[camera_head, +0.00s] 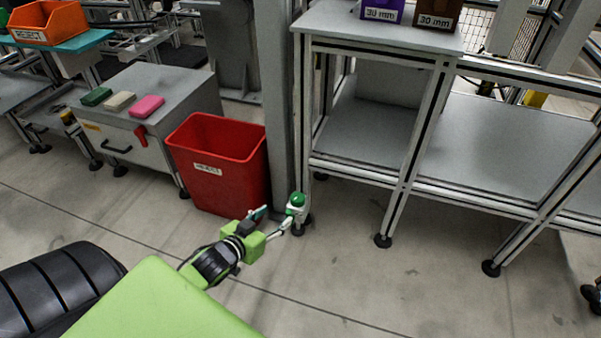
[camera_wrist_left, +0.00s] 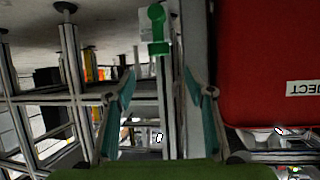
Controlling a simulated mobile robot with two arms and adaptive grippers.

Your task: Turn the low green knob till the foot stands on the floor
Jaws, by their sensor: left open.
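The green knob (camera_head: 297,200) sits low by the foot of a grey upright post, near the floor, right of the red bin. In the left wrist view the green knob (camera_wrist_left: 158,30) shows at the top middle, upside down, beyond the fingertips. My left gripper (camera_head: 273,222) reaches toward it from the left, close to the floor. Its two teal fingers (camera_wrist_left: 163,85) are spread with nothing between them, and the knob lies ahead of the gap. Whether a finger touches the knob cannot be told. The foot under the knob is small and partly hidden. My right gripper is not in view.
A red bin (camera_head: 218,163) stands just left of the post (camera_head: 274,100). A grey workbench (camera_head: 375,32) on black feet stands to the right. A grey cabinet (camera_head: 180,85) with coloured blocks is at the left. The floor (camera_head: 400,290) in front is clear.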

